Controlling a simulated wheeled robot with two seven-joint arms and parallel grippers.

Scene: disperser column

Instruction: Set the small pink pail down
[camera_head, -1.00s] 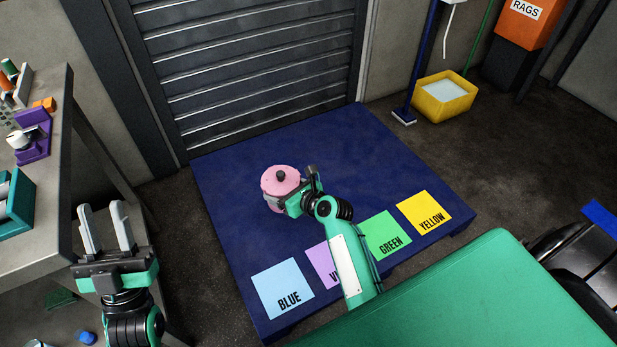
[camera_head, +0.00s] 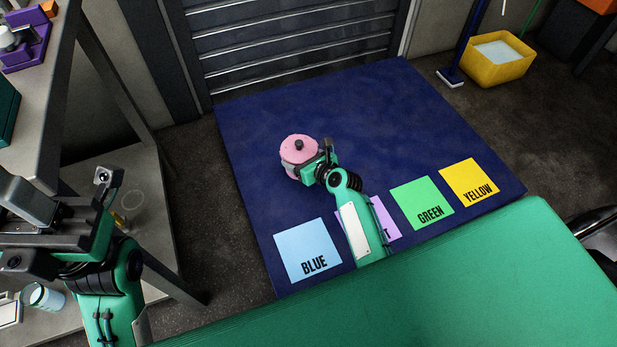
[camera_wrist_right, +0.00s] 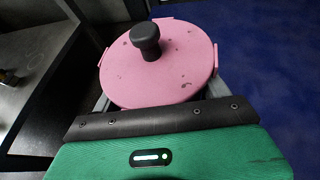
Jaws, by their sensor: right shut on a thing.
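The small pink pail (camera_head: 299,151) has a round pink lid with a black knob. My right gripper (camera_head: 313,164) is shut on it, and the pail is over the dark blue platform (camera_head: 400,120). The lid (camera_wrist_right: 180,75) fills the middle of the right wrist view, with the grey fingers partly hidden beneath it at either side. I cannot tell whether the pail's base touches the platform. My left gripper (camera_head: 50,205) is at the left, away from the pail, and its fingers are partly cut off by the picture's edge.
On the platform's near side lie a blue square (camera_head: 307,250), a partly hidden violet square (camera_head: 383,220), a green square (camera_head: 421,201) and a yellow square (camera_head: 469,181). A grey workbench (camera_head: 60,95) stands left. A yellow bucket (camera_head: 497,65) stands at the back right.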

